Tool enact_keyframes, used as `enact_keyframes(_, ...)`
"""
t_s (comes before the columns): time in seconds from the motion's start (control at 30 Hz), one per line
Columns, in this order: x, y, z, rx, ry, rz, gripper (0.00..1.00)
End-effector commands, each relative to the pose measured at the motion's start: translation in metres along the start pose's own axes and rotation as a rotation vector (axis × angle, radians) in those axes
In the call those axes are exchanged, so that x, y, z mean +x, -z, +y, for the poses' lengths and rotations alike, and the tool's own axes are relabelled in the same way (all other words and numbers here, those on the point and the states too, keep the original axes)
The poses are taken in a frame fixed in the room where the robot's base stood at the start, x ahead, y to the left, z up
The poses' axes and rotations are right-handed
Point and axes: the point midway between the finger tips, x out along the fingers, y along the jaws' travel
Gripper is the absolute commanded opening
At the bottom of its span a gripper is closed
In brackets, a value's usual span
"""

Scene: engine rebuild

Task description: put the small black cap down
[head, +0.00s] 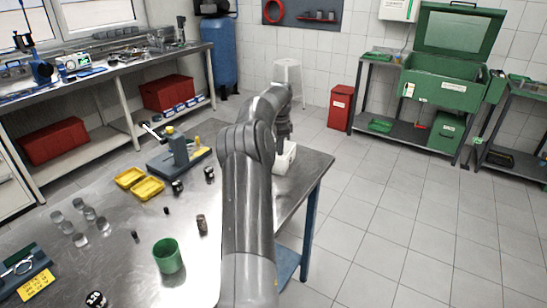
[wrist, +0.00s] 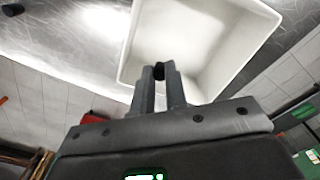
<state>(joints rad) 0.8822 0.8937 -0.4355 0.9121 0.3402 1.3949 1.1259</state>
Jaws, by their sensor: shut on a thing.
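In the wrist view my gripper (wrist: 160,75) is shut on the small black cap (wrist: 159,69), which shows as a dark piece between the fingertips. The fingertips and cap are over the inside of a white bin (wrist: 143,35), near its wall; the height above its floor cannot be told. In the head view my gripper (head: 284,135) is at the far right corner of the steel bench, by the white bin (head: 288,160), mostly behind my arm. The cap is hidden there.
The steel bench (head: 120,260) carries a green cup (head: 168,256), yellow trays (head: 147,189), a grey-blue fixture (head: 179,152) and several small dark parts. The bench's right edge (head: 318,190) is close to the bin. Open floor lies to the right.

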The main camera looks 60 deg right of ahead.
Motion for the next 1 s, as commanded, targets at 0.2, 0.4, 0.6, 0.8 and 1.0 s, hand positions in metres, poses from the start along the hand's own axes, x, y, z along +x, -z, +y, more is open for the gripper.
enact_keyframes(0.2,0.015,-0.018,-0.017,0.0,0.0,0.001,0.0)
enact_keyframes(0.4,0.032,-0.019,-0.017,0.0,-0.001,-0.001,0.0)
enact_keyframes(0.6,0.055,-0.019,-0.018,0.0,0.002,0.0,0.0)
enact_keyframes(0.8,0.055,-0.019,-0.018,0.0,0.002,0.0,0.0)
enact_keyframes(1.0,0.058,-0.019,-0.017,0.0,0.002,0.0,0.17)
